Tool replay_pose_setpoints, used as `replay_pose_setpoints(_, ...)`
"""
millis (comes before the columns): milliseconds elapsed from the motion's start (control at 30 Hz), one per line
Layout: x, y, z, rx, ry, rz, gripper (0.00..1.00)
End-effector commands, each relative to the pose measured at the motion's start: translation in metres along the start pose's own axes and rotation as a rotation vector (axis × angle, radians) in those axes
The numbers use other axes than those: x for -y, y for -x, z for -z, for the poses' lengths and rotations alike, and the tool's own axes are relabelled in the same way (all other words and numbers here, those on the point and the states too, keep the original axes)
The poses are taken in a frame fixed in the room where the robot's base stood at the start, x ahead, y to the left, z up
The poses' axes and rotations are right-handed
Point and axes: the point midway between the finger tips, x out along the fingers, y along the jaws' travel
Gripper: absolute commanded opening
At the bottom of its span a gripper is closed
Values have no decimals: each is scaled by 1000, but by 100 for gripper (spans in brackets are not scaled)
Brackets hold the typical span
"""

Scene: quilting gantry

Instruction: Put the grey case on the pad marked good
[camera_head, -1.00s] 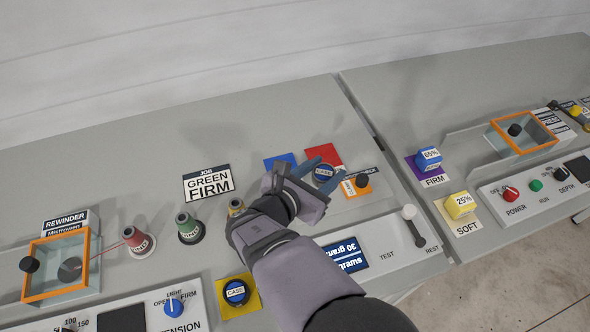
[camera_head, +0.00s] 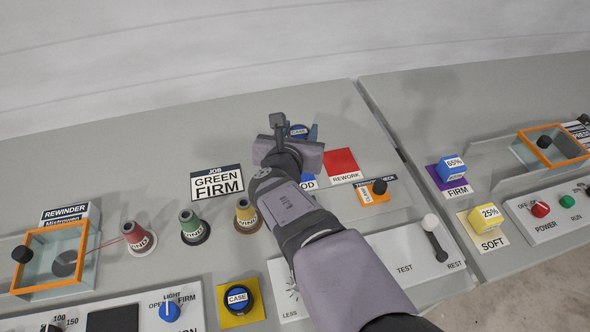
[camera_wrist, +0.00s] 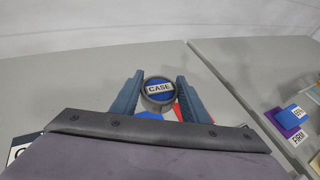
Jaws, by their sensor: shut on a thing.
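The grey case (camera_head: 299,131), a round puck with a blue top labelled CASE, is held between the blue fingers of my gripper (camera_head: 296,134), raised off the panel. The wrist view also shows the case (camera_wrist: 158,91) between the two fingers, grey on its side. The blue pad (camera_head: 307,181) is partly hidden by my wrist; only "OD" of its label shows. The red pad (camera_head: 341,161) marked REWORK is empty, to the right of the blue pad. A blue patch and a red patch show below the case in the wrist view.
Another round CASE (camera_head: 237,297) sits on a yellow pad at the front. Several cones stand to the left, including a green one (camera_head: 190,224). The orange tension check block (camera_head: 375,191) and a white-knobbed lever (camera_head: 433,232) are to the right. The panel behind is clear.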

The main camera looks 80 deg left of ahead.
Motion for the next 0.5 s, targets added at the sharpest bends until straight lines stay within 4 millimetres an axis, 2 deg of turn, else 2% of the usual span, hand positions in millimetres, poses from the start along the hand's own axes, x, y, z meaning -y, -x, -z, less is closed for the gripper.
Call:
replay_pose_setpoints(133, -8, 0, 4, 0, 15, -38, 15)
replay_pose_setpoints(333, -8, -1, 8, -1, 19, -47, 15)
replay_pose_setpoints(500, -8, -9, 28, -3, 21, -45, 15)
